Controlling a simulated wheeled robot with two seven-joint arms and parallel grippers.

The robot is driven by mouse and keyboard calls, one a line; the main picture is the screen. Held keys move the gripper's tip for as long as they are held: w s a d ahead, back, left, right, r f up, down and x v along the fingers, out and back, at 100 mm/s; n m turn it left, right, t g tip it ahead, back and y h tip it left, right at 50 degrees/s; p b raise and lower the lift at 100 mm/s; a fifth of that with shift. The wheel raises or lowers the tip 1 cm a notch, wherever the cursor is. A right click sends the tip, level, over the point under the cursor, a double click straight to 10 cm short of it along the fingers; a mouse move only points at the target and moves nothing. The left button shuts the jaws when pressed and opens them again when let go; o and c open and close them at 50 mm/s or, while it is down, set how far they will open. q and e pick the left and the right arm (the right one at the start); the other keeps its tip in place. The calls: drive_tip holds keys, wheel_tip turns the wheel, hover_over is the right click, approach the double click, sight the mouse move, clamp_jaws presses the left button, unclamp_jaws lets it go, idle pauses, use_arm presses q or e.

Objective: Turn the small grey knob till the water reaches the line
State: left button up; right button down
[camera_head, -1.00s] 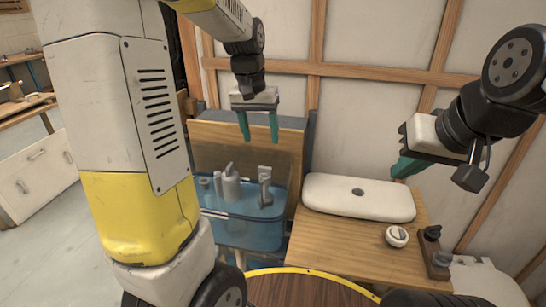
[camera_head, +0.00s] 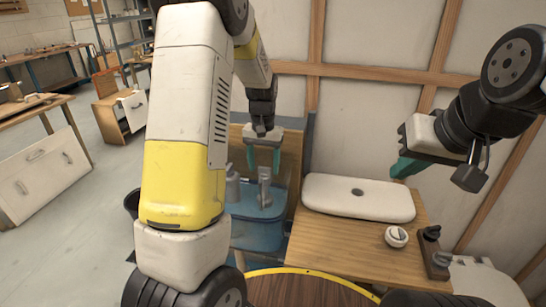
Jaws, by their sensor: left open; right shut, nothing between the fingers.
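A blue, see-through tank (camera_head: 257,232) stands left of the wooden counter, holding a grey upright fitting (camera_head: 265,190) like a tap. My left gripper (camera_head: 264,172) is open, pointing down, with its teal fingers around or in front of the fitting's top; I cannot tell whether they touch it. A round whitish-grey knob (camera_head: 396,236) sits on the counter, and a block with dark knobs (camera_head: 436,252) stands right of it. I cannot tell which part is the small grey knob. The line is not discernible. My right gripper (camera_head: 402,170) is shut and empty above the counter.
A wooden panel (camera_head: 291,150) rises behind the tank. A round brown surface with a yellow rim (camera_head: 305,290) is in front. Floor at left is open.

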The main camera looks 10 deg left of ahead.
use_arm(q)
drive_tip(key=shift+f, duration=0.1)
clamp_jaws()
drive_tip(key=shift+d+n, duration=0.1)
drive_tip(key=shift+n, duration=1.9)
unclamp_jaws()
